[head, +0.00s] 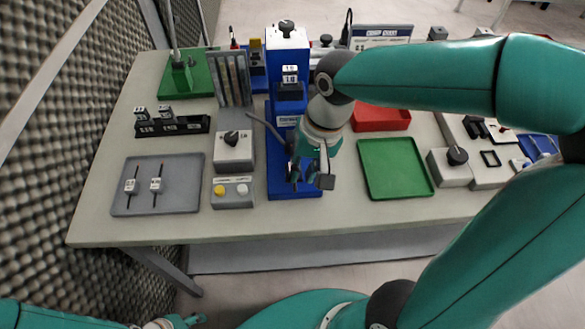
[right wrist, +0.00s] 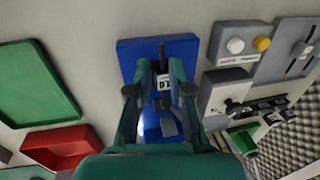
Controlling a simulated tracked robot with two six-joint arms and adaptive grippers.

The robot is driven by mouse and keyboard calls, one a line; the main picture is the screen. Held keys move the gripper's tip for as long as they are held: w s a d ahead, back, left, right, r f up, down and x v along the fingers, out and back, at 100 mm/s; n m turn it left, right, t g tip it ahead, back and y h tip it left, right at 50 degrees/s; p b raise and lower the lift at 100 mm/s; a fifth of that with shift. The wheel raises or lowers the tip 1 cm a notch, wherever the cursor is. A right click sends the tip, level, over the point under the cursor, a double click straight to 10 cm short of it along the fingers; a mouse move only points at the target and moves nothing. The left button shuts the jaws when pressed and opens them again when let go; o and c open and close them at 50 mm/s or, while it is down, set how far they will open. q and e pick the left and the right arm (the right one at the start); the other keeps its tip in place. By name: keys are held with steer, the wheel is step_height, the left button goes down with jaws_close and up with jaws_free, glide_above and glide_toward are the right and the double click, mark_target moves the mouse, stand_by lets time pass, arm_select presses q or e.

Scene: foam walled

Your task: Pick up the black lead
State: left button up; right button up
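Two tagged leads lie in the grey tray at the left of the head view. The left one (head: 131,186) looks black; the right one (head: 156,185) looks dark reddish. In the right wrist view a dark stem (right wrist: 163,54) with a white tag (right wrist: 163,83) shows over the blue base, between my right fingers; I cannot tell whether it is a lead. My right gripper (head: 308,173) is over the front of the blue stand, its fingers spread, and it also shows in the right wrist view (right wrist: 158,68). My left gripper (head: 187,321) barely shows at the bottom edge.
The blue stand (head: 285,45) rises mid-table. Beside it are a grey knob box (head: 233,152), a two-button box (head: 233,193) and the grey tray (head: 185,205). A green tray (head: 394,168) and a red bin (head: 381,120) lie to the right. The table's front strip is clear.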

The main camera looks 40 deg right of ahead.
mark_target(295, 186)
steer(key=f, duration=0.3)
steer(key=w+a+f, duration=0.1)
steer(key=shift+f, duration=0.4)
jaws_close()
steer(key=shift+d, duration=0.1)
